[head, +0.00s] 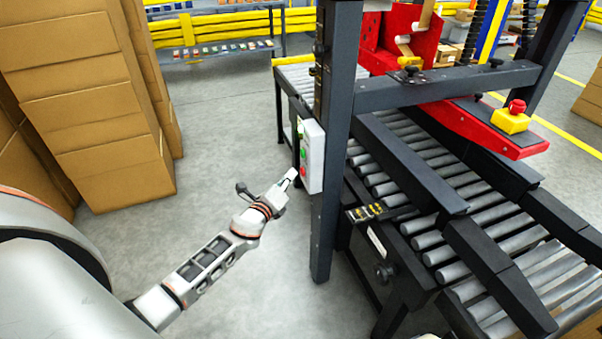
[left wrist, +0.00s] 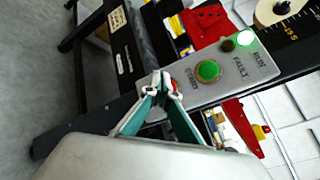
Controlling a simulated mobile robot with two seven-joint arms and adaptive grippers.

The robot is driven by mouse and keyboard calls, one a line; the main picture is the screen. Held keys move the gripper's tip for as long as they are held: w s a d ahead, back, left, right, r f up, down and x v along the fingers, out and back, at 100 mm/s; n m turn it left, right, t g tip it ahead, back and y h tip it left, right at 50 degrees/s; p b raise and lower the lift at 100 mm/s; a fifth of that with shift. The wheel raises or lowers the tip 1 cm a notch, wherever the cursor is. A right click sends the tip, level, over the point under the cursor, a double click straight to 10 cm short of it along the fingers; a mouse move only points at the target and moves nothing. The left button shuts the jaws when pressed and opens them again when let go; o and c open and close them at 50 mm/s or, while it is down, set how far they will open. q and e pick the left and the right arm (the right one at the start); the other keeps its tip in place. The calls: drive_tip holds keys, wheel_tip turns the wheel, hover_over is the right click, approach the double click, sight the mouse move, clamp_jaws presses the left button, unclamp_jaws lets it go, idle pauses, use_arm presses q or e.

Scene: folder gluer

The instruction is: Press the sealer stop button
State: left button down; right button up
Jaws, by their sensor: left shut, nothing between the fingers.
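A light grey control box (head: 314,157) is fixed to the dark upright post of the sealer, with a green button (head: 303,153) above a red button (head: 302,171). In the left wrist view its panel (left wrist: 212,88) shows the green start button (left wrist: 208,71), a lit green RUN lamp (left wrist: 245,38) and a dark FAULT lamp (left wrist: 228,46). My left gripper (head: 291,176) is shut and empty, its tips at the red button (left wrist: 174,84). The fingertips (left wrist: 161,78) hide most of that button. I cannot tell whether they touch it. My right gripper is not in view.
The sealer's dark post (head: 335,140) and roller conveyor (head: 430,200) stand right of the gripper. A separate red mushroom button on a yellow box (head: 511,122) sits at the right. Stacked cartons (head: 90,100) stand at the left. The floor (head: 225,130) between is clear.

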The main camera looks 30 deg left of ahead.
use_arm(q)
drive_tip(key=shift+w+d, duration=0.15)
idle(0.4)
drive_tip(key=shift+w+d, duration=0.15)
drive_tip(key=shift+w, duration=0.05)
drive_tip(key=shift+w+d, duration=0.2)
idle(0.7)
drive_tip(key=shift+s+a, duration=0.1)
drive_tip(key=shift+s, duration=0.05)
drive_tip(key=shift+s+a, duration=0.4)
drive_tip(key=shift+s, duration=0.1)
drive_tip(key=shift+s+a, duration=1.95)
drive_tip(key=shift+s, duration=0.25)
